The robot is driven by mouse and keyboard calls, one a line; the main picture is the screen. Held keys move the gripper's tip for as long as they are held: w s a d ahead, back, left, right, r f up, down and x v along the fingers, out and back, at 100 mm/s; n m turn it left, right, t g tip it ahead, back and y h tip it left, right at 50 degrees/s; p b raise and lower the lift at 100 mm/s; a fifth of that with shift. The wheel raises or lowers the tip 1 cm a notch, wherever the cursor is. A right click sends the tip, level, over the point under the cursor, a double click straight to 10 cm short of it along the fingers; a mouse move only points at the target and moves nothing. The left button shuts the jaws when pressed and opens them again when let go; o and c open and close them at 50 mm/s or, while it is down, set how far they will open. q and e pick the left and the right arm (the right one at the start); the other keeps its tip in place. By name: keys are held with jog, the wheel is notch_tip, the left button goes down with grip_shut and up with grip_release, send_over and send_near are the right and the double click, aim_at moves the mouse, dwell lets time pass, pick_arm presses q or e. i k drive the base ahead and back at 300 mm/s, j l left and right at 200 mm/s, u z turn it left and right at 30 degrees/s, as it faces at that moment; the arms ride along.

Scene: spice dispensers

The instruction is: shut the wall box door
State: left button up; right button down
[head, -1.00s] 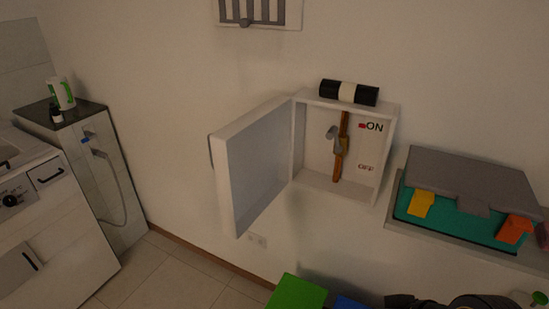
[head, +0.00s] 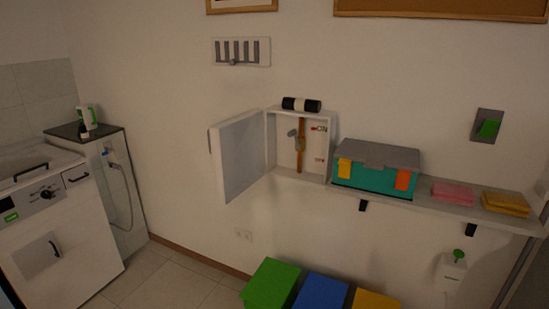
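The white wall box (head: 271,150) is fixed to the wall near the middle of the head view. Its door (head: 241,158) stands wide open, swung out to the left, with a grey inner face. Inside the box are a brown upright bar with a grey lever (head: 299,143) and the marks ON and OFF. A black and white cylinder (head: 301,104) lies on top of the box. Neither of my grippers shows in the head view.
A wall shelf (head: 461,208) to the right holds a teal and grey toolbox (head: 375,170), pink cloths (head: 453,192) and yellow cloths (head: 506,204). Green (head: 270,284), blue (head: 321,292) and yellow bins stand below. A white appliance (head: 62,230) is at left. Floor left of the bins is clear.

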aim_at(236, 143)
jog(key=i+j+z, duration=0.2)
jog(key=z, duration=0.25)
jog(key=i+j+z, duration=0.15)
jog(key=j+z, duration=0.15)
jog(key=z, duration=0.15)
jog(key=j+z, duration=0.3)
jog(key=z, duration=0.2)
jog(key=i+j, duration=0.1)
jog(key=j, duration=0.9)
jog(key=i+j, duration=0.15)
jog(key=j, duration=0.3)
jog(key=i+j, duration=0.1)
jog(key=j, duration=0.9)
jog(key=i+j, duration=0.15)
jog(key=j, duration=0.35)
jog(key=k+j, duration=0.1)
jog(key=k+z, duration=0.05)
